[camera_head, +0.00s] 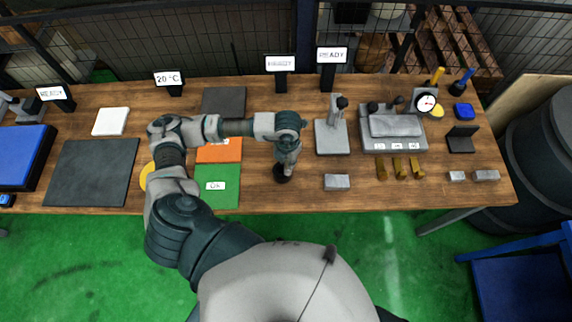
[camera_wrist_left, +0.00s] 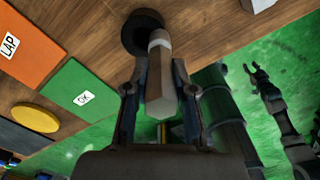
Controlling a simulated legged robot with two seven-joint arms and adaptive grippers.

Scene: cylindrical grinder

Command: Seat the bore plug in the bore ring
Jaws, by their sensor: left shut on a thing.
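The bore ring is a black round piece (camera_head: 283,178) on the wooden table, right of the green OK mat. It also shows in the left wrist view (camera_wrist_left: 137,36). My left gripper (camera_head: 287,163) is above it, pointing down. In the left wrist view my left gripper (camera_wrist_left: 158,92) is shut on the bore plug (camera_wrist_left: 160,88), a grey piece with a pale band. The plug's far end overlaps the ring's right side in that view. I cannot tell whether it enters the ring. My right gripper (camera_wrist_left: 254,72) shows in the left wrist view, empty, with its fingers apart.
The green mat (camera_head: 228,200) and orange mat (camera_head: 225,155) lie left of the ring. The table's front edge is close to the ring.

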